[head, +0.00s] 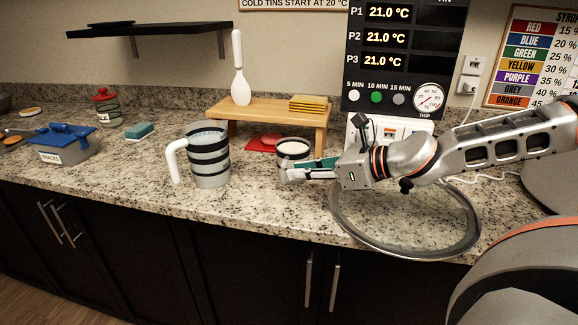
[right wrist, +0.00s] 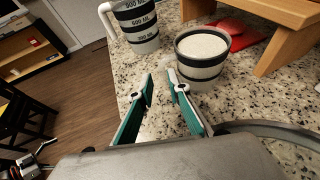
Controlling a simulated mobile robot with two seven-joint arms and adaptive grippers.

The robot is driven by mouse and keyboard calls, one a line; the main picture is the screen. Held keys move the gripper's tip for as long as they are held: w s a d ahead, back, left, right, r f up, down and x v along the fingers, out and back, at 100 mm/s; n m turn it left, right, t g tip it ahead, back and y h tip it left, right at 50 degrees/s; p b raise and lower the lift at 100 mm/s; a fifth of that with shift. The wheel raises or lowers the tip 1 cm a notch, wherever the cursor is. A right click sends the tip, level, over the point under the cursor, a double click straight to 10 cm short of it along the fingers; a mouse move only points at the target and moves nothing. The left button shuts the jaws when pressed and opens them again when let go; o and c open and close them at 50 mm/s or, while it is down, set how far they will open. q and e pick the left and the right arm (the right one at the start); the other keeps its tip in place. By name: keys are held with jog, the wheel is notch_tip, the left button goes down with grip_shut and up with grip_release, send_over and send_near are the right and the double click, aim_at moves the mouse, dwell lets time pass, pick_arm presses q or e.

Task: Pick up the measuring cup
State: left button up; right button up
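A small cup (head: 293,149) with a dark band and white contents stands upright on the granite counter. It also shows in the right wrist view (right wrist: 203,62), with a short pale handle pointing toward my fingertips. A taller clear jug (head: 209,158) with dark bands, ML marks and a white handle stands to its left; it shows at the top of the right wrist view (right wrist: 138,22). Which of the two is the measuring cup, I cannot tell for sure. My right gripper (head: 288,174) is open, its fingertips just in front of the small cup. My left gripper is out of view.
A blue-lidded bin (head: 64,143) sits at the far left.

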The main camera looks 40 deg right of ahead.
aim_at(283, 171)
jog(key=shift+w+a+f+b, duration=0.2)
jog(key=shift+w+f+b, duration=0.1)
jog(key=shift+w, duration=0.15)
jog(key=b+x, duration=0.1)
jog(key=x, duration=0.1)
jog(key=b+x, duration=0.1)
jog(key=x, duration=0.1)
jog(key=shift+d+f+b, duration=0.25)
jog(key=shift+f+b, duration=0.05)
jog(key=shift+b, duration=0.05)
jog(key=shift+w+a+r, duration=0.1)
jog(key=shift+w+a, duration=0.1)
jog(key=shift+w, duration=0.15)
jog(key=shift+w+r, duration=0.1)
jog(key=shift+r, duration=0.05)
grip_shut()
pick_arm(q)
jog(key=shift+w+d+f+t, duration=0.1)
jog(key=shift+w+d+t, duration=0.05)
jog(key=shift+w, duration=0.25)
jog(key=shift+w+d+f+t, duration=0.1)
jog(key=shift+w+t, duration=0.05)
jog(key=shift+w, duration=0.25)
pick_arm(e)
jog(key=shift+r, duration=0.1)
